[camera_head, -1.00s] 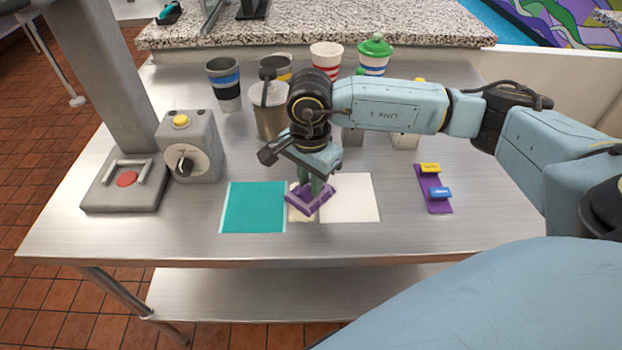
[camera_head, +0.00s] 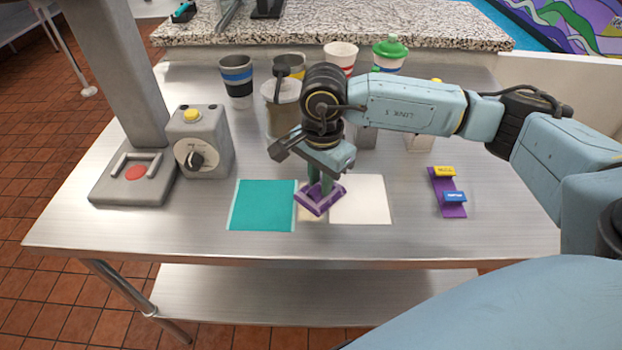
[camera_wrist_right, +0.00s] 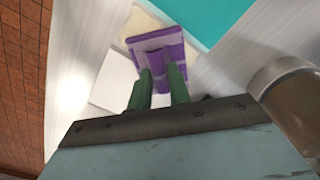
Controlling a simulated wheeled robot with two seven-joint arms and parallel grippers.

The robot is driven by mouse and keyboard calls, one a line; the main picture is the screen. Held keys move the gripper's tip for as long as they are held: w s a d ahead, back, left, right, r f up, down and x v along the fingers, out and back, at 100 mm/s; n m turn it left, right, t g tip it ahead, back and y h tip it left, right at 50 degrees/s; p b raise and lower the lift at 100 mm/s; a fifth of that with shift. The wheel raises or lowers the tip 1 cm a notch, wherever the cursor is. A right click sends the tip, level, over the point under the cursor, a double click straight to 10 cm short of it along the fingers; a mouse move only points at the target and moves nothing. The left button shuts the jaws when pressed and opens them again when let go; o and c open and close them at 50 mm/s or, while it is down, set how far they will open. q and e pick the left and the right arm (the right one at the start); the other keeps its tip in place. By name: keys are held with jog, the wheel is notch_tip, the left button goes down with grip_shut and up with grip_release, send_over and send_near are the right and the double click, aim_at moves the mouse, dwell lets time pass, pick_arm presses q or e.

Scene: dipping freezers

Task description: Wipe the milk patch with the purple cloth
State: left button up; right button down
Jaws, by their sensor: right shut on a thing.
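The purple cloth (camera_head: 318,203) is a flat purple pad with a raised grip. My right gripper (camera_head: 321,186) is shut on that grip; both green fingers also show on it in the right wrist view (camera_wrist_right: 158,88). The cloth is over a cream patch (camera_wrist_right: 141,22), hiding most of it; I cannot tell whether it touches the table. A white patch (camera_head: 361,200) lies to the right of the cream one, and a teal patch (camera_head: 262,206) to its left. I cannot tell for certain which pale patch is the milk. My left gripper is not in view.
A grey dial box (camera_head: 203,142) and a red-button unit (camera_head: 135,178) stand at the left. Several cups, including a blue-banded one (camera_head: 237,82), stand behind the arm. A purple rack (camera_head: 447,192) with yellow and blue labelled pieces is at the right. The front table strip is clear.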

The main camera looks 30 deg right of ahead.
jog(key=shift+s+a+f, duration=0.1)
jog(key=shift+s+a, duration=0.2)
jog(key=shift+s, duration=0.3)
jog(key=shift+s+a, duration=0.25)
jog(key=shift+s, duration=0.35)
jog(key=shift+w+a+b, duration=0.25)
jog(key=shift+w+a, duration=0.25)
jog(key=shift+a, duration=0.4)
jog(key=shift+w+a+b, duration=0.25)
jog(key=shift+w+a, duration=0.2)
jog(key=shift+a, duration=0.4)
jog(key=shift+s+d+b, duration=0.3)
jog(key=shift+s+d, duration=0.15)
jog(key=shift+d, duration=0.4)
jog(key=shift+s+d+b, duration=0.3)
jog(key=shift+s+d, duration=0.1)
jog(key=shift+d, duration=0.4)
notch_tip(320, 180, up, 7)
jog(key=p, duration=0.3)
jog(key=shift+p, duration=0.35)
